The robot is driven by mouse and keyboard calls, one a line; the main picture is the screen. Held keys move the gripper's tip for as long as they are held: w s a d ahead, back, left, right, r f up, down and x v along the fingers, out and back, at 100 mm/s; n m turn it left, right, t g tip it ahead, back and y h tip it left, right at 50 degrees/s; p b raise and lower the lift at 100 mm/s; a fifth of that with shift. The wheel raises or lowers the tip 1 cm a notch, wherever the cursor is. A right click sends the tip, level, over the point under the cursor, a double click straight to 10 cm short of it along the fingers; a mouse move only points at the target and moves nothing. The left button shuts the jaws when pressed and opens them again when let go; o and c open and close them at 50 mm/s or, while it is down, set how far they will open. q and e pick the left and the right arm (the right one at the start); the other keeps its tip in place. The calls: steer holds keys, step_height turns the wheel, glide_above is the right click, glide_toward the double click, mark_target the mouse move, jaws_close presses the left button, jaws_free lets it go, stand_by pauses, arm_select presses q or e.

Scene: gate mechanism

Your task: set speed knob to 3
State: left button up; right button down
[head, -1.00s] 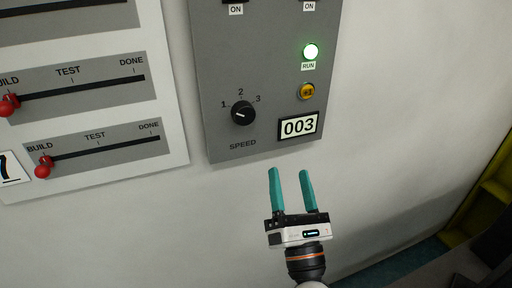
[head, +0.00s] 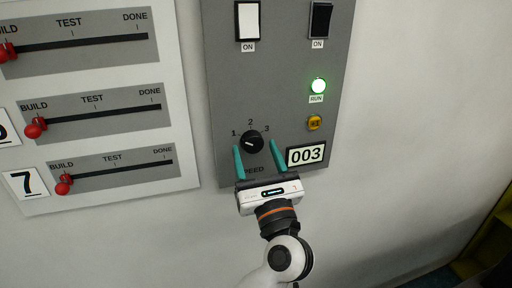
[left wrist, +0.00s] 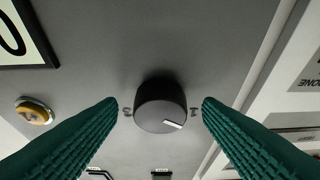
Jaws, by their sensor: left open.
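The black speed knob (head: 252,141) sits low on the grey control panel, with 1, 2 and 3 printed around it. Its white mark points left, toward 1. My left gripper (head: 255,146) is open, with one teal finger on each side of the knob. In the left wrist view the knob (left wrist: 160,106) stands between the open fingers, with visible gaps on both sides. Whether the fingertips reach the knob's depth is hard to tell. The gripper covers part of the SPEED label. My right gripper is not in view.
Right of the knob are a 003 display (head: 306,155), a yellow button (head: 314,123) and a lit green RUN lamp (head: 318,86). Two rocker switches (head: 248,21) sit above. Red-handled sliders (head: 64,184) fill the white board at left. The wall below is clear.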

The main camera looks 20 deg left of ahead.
arm_select(q)
steer(key=shift+w+a+r, duration=0.1)
steer(key=shift+w+a, duration=0.05)
steer(key=shift+w, duration=0.1)
